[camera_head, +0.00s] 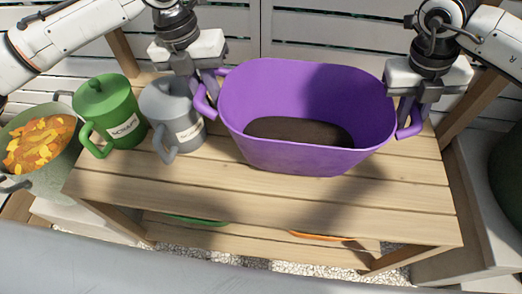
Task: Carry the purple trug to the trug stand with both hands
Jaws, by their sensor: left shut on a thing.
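The purple trug (308,157) is upright above the wooden bench top, with dark soil (300,131) in its bottom. I cannot tell whether its base touches the slats. My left gripper (209,92) is shut on the trug's left handle (203,103). My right gripper (408,110) points down at the right handle (410,131), with its fingers at the handle. Whether these fingers are closed on it is not clear. I cannot make out a trug stand in this view.
A green lidded mug-shaped container (116,112) and a grey one (170,112) stand on the bench left of the trug. A pot (62,165) with orange contents is at far left. The bench's front slats (270,200) are clear. A slatted fence (330,35) rises behind.

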